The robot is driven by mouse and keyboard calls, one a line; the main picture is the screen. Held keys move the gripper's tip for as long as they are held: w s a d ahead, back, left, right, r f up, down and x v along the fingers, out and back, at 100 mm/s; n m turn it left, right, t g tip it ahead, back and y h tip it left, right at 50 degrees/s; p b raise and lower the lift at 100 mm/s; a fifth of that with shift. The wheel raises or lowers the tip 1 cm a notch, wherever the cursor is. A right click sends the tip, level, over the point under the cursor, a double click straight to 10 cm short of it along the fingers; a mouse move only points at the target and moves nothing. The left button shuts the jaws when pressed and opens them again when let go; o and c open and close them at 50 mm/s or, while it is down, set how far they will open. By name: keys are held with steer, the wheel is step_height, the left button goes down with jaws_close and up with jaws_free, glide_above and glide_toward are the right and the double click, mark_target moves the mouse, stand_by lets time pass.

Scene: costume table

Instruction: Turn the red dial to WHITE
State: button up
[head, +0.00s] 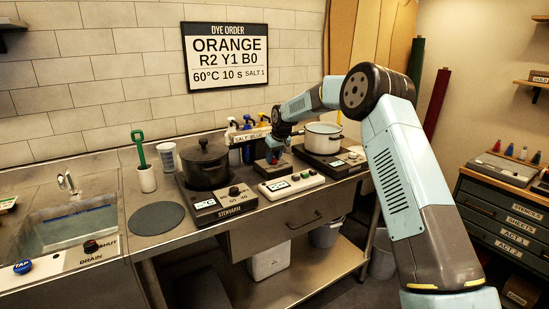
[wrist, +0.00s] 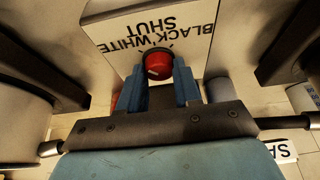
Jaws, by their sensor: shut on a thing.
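The red dial (wrist: 158,66) sits on a pale panel (wrist: 118,28) in the wrist view. The panel's lettering reads BLACK, WHITE and SHUT, upside down in this view. My gripper (wrist: 159,82) has its two blue fingers on either side of the dial, shut on it. A small pale mark shows on the dial's face; I cannot tell which word it points to. In the head view my gripper (head: 276,153) is low at the back of the counter, left of the white pot, and the dial cannot be made out there.
A white pot (head: 322,139) stands on a burner close right of my gripper. A dark pot (head: 204,165) stands to the left. A white control box (head: 291,187) lies in front. Bottles (head: 247,125) stand behind. A sign (head: 226,56) on the wall reads DYE ORDER, ORANGE.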

steer(key=shift+d, duration=0.2)
steer(key=o, duration=1)
steer(key=shift+a, duration=0.1)
steer(key=shift+o, duration=0.2)
steer(key=shift+r, duration=0.1)
steer(key=v, duration=1.3)
steer(key=shift+r, duration=0.2)
